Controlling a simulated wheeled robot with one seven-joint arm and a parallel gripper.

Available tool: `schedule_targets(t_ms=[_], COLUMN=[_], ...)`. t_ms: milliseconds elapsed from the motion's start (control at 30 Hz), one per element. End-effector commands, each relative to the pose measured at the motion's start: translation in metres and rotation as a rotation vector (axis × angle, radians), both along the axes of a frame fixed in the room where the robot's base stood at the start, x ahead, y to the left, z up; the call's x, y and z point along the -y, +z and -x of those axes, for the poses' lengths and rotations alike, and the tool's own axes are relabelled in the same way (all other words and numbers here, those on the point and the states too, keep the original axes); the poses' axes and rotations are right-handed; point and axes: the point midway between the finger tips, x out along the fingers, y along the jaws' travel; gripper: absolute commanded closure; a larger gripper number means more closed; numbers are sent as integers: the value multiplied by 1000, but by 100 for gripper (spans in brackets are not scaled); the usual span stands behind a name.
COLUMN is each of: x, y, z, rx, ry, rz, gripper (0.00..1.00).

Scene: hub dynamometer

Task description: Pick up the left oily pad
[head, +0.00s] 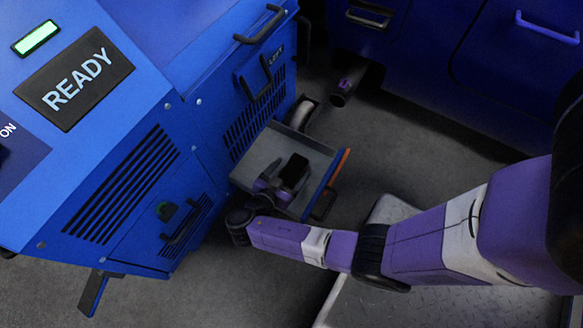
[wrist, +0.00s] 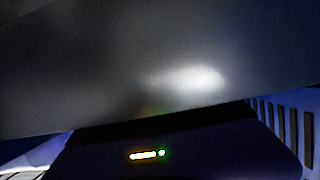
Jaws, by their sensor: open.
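My gripper (head: 284,174) is over or inside a grey open tray (head: 258,148) at the side of the blue machine in the head view. It is open, but its fingertips are not clearly visible. A black blocky shape sits at its end, and I cannot tell whether it is part of my gripper or something in the tray. I cannot make out an oily pad in either view. In the wrist view a blurred dark grey surface (wrist: 90,70) with a bright glare fills most of the picture, very close.
The blue machine (head: 215,65) with a READY screen (head: 76,80) stands at left, with handles and vents. An orange-edged part (head: 340,170) borders the tray's right side. A blue cabinet (head: 440,50) stands behind. Grey floor (head: 425,150) is open between them.

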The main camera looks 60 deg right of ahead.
Motion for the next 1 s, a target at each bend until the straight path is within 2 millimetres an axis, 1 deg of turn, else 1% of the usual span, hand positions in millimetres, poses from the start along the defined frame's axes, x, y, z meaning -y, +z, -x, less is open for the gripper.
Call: schedule_targets(t_ms=[33, 100, 200, 300, 567, 600, 667, 700, 767, 900, 933, 1000], x=[7, 17, 29, 37, 40, 40, 40, 40, 40, 40, 40, 40], y=[-7, -13, -16, -18, -18, -18, -18, -18, -18, -18, -18, -18], z=[1, 0, -1, -2, -2, -2, -2, -2, -2, -2, -3, -3], rx=[-1, -1, -1, -1, -1, -1, -1, -1, -1, -1, 0, 0], ry=[-5, -5, -4, -3, -1, -1, -1, -1, -1, -1, -1, -1], rz=[0, -1, 0, -1, 0, 0, 0, 0, 0, 0, 0, 0], gripper=[20, 20, 20, 20, 20, 24, 36, 44, 55, 83, 86, 86])
